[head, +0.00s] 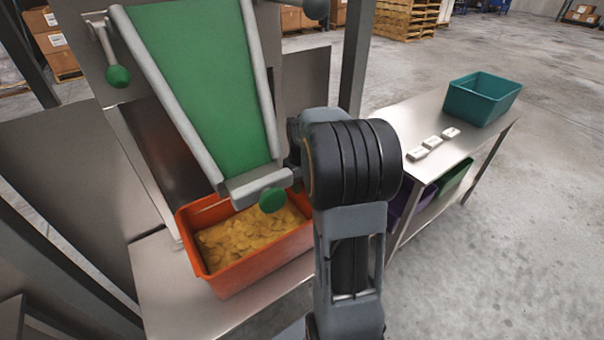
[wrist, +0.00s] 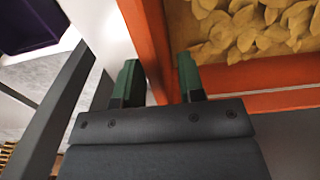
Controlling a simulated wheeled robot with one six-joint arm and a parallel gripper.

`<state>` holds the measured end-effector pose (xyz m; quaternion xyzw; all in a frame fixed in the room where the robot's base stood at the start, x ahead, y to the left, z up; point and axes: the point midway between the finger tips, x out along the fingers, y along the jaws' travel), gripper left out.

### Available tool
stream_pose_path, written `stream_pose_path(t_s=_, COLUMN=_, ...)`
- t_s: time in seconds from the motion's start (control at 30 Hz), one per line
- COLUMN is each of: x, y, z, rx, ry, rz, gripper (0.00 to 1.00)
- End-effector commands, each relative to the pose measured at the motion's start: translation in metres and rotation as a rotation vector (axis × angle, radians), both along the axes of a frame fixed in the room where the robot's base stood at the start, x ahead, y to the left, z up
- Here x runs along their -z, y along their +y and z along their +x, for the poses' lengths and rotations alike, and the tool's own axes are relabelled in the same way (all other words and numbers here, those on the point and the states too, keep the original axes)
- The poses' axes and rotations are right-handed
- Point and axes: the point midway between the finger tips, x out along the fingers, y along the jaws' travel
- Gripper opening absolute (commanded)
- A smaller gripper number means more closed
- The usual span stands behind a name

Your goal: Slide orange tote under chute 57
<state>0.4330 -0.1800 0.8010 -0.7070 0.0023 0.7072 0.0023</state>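The orange tote (head: 265,258), filled with yellow chips (head: 250,237), sits on a steel bench, partly beneath the lower end of the green chute (head: 205,90). No number is readable on the chute. In the head view my arm hides my gripper, to the right of the tote. In the wrist view my gripper's two green fingers (wrist: 158,82) stand apart near a corner of the orange tote (wrist: 158,45), with a tote wall running up between them. I cannot tell whether they press on it.
Green knobs (head: 118,76) flank the chute, one hanging low over the tote. Open floor lies at right.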

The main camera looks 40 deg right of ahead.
Motion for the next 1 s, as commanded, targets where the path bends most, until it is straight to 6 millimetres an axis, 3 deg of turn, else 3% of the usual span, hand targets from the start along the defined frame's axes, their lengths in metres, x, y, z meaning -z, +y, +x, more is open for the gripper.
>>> stream_pose_path(t_s=0.1, x=0.02, y=0.0, z=0.0, rx=-0.001, ry=0.003, rz=0.001, gripper=0.36)
stream_pose_path(t_s=0.4, x=0.044, y=0.0, z=0.0, rx=-0.001, ry=0.001, rz=0.0, gripper=0.36)
stream_pose_path(t_s=0.83, x=0.047, y=0.0, z=0.0, rx=-0.001, ry=0.0, rz=0.0, gripper=0.36)
stream_pose_path(t_s=1.0, x=0.047, y=0.0, z=0.0, rx=-0.001, ry=0.0, rz=0.0, gripper=0.22)
